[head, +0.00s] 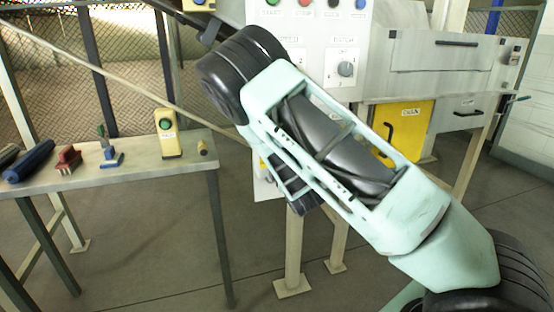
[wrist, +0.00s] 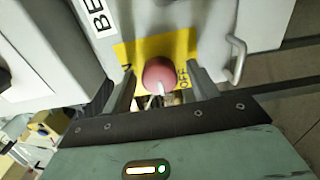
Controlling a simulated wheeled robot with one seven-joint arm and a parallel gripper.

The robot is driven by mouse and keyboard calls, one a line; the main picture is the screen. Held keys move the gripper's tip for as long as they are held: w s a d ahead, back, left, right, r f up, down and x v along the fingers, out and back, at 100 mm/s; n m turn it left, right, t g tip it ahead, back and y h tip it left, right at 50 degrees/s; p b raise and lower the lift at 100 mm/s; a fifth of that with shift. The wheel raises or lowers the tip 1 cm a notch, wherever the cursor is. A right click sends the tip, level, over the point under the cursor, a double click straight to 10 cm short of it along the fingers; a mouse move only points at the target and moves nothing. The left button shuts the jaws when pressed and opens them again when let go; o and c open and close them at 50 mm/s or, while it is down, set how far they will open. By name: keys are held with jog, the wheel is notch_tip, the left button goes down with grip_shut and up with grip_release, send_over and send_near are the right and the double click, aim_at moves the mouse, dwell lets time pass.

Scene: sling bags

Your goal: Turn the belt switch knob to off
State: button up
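The red belt switch knob (wrist: 158,74) sits on a yellow plate (wrist: 125,52) in the wrist view. "OFF" is printed at the plate's right and a partly hidden word ending in "N" at its left. A pale mark on the knob points toward the bottom of the picture. My gripper (wrist: 160,80) is open, with one finger on each side of the knob. A gap shows at the left finger; whether the right one touches is unclear. In the head view my arm crosses the middle, and I cannot make out the knob there.
A white panel (head: 311,32) with buttons and a grey knob (head: 345,69) stands behind my arm. A yellow door (head: 402,132) is to its right. A bench (head: 110,170) at left holds brushes and a green-button box (head: 167,135). A metal handle (wrist: 237,60) is near the red knob.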

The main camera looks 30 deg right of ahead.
jog(key=p+v, duration=1.1)
jog(key=v, duration=0.6)
jog(key=shift+s, duration=0.25)
jog(key=shift+r, duration=0.1)
